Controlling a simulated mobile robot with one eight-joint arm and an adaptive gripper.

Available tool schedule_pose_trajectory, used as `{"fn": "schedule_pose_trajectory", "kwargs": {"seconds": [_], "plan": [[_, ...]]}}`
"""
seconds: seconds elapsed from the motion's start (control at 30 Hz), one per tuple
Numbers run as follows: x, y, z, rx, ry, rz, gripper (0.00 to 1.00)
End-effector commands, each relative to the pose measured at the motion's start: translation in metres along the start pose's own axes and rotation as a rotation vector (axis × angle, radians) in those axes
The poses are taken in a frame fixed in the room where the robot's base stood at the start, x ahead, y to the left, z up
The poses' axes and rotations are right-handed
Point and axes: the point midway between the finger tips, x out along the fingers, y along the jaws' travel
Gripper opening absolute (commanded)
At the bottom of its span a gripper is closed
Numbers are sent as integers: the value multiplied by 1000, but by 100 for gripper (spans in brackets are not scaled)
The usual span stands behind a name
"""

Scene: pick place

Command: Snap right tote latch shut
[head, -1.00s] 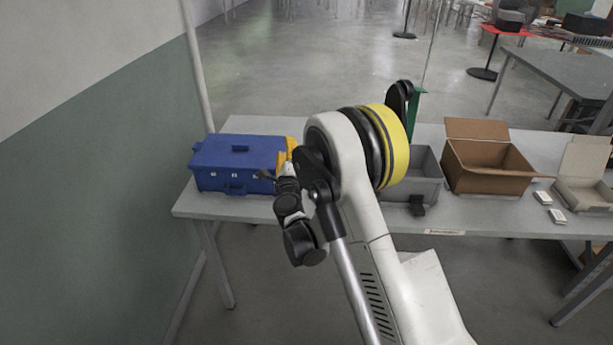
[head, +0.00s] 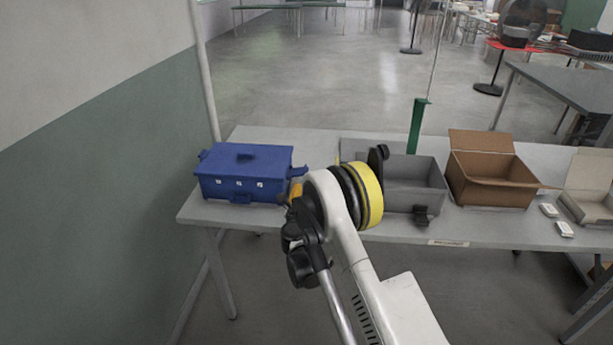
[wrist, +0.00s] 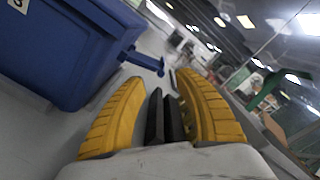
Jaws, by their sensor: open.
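The blue tote (head: 240,188) sits with its lid on at the left of the table. Its right latch (head: 298,171) sticks out from the right side. In the wrist view the tote (wrist: 60,45) fills the upper left, and the latch (wrist: 146,62) juts out as a blue bar just beyond my left fingertip. My gripper (wrist: 163,78) has its yellow fingers apart with nothing between them. In the head view my gripper (head: 296,190) is low beside the tote's right end, partly hidden by my arm. I cannot tell if it touches the latch.
A grey bin (head: 415,190) stands right of my arm, with a green post (head: 418,125) behind it. An open brown box (head: 490,185) and a lighter carton (head: 588,200) stand farther right. Small white items (head: 564,229) lie near the front edge. A wall is at the left.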

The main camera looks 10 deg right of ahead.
Motion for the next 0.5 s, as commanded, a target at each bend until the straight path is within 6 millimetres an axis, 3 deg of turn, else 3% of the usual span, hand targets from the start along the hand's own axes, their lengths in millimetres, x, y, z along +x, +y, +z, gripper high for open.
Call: {"fn": "schedule_pose_trajectory", "kwargs": {"seconds": [0.23,0.5], "plan": [[44,2,-2,-1,0,0,38],[59,0,0,-1,0,0,38]]}}
